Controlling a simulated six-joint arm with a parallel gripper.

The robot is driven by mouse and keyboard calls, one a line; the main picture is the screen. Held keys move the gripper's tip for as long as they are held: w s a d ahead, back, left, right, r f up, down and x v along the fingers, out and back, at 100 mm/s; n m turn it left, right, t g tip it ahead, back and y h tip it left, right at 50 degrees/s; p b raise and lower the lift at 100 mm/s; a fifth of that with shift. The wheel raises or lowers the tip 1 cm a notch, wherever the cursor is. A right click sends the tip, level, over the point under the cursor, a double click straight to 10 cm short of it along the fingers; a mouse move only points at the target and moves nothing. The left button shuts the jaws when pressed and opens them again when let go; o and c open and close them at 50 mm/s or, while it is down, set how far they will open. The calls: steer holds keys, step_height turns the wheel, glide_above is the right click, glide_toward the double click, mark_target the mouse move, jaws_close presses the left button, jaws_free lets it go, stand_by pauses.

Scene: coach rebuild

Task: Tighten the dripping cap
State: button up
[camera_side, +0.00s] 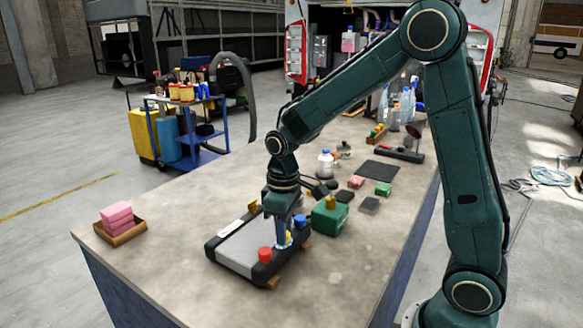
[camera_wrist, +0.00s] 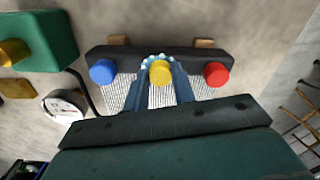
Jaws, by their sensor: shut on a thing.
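A black-ended radiator with a silvery finned core (camera_side: 238,250) lies on the workbench, resting on wooden blocks. In the wrist view three caps stand in a row along its dark end tank (camera_wrist: 190,55): a blue cap (camera_wrist: 102,72) at left, a yellow cap (camera_wrist: 160,72) in the middle, and a red cap (camera_wrist: 215,73) at right. Pale blue, droplet-like beads (camera_wrist: 150,58) ring the far side of the yellow cap. My gripper (camera_wrist: 160,84) points down with its two blue fingers shut on the yellow cap. In the side view the fingers partly hide that cap; the red cap (camera_side: 265,255) and blue cap (camera_side: 300,221) flank it.
A green can (camera_side: 331,217) with a yellow cap stands close behind the radiator. A round gauge (camera_wrist: 65,105) lies nearby. Pink blocks in a wooden tray (camera_side: 122,233) sit at the bench's left. Bottles and small parts fill the far bench; the front surface is clear.

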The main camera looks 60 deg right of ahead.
steer(key=m, duration=0.5)
steer(key=shift+m, duration=0.3)
steer(key=m, duration=0.5)
steer(key=shift+r, duration=0.1)
steer(key=o, duration=1)
step_height(320, 180, up, 14)
stand_by(0.4)
stand_by(0.3)
